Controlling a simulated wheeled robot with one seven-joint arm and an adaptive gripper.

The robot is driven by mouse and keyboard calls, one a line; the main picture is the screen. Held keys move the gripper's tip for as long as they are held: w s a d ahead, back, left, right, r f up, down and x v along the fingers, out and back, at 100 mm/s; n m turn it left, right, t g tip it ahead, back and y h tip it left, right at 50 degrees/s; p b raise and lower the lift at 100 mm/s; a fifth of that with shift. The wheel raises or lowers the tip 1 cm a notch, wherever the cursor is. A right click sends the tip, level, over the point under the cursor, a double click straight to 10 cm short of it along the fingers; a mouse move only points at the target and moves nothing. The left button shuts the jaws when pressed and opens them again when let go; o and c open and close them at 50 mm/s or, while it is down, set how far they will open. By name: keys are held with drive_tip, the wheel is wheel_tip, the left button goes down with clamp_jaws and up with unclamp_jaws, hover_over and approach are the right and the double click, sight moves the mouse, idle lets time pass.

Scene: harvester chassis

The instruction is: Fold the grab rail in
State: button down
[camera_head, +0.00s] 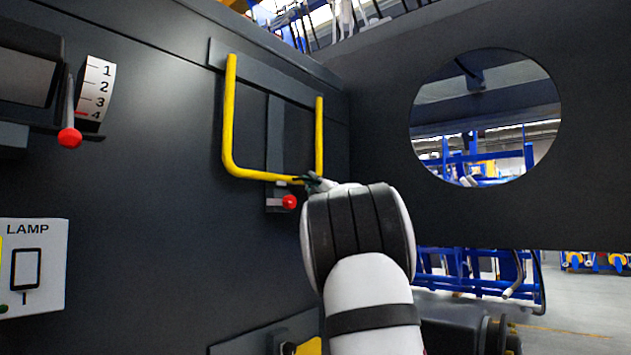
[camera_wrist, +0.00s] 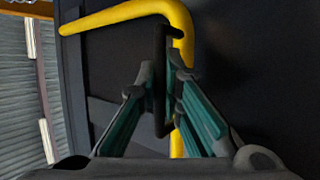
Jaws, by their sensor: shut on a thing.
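The grab rail (camera_head: 227,120) is a yellow U-shaped bar on the dark wall panel, open end up. Its bottom bar and lower right corner are by my gripper (camera_head: 313,183). In the wrist view the rail (camera_wrist: 125,14) bends at the upper right and runs down behind the fingers. My gripper (camera_wrist: 163,75) is shut at the rail near that corner, with a dark bar between the fingertips. The fingers partly hide the contact. A red knob (camera_head: 289,201) on a dark bracket sits just below the bottom bar, left of my gripper.
A lever with a red ball (camera_head: 70,137) stands beside a numbered scale (camera_head: 97,88) at the left. A LAMP panel (camera_head: 33,265) is at the lower left. The right wall has a round opening (camera_head: 485,118). Below that wall, open floor shows.

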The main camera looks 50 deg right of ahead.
drive_tip(key=shift+w+a, duration=0.15)
drive_tip(key=shift+w, duration=0.15)
drive_tip(key=c, duration=2)
unclamp_jaws()
drive_tip(key=shift+w+f, duration=0.1)
drive_tip(key=v, duration=1.2)
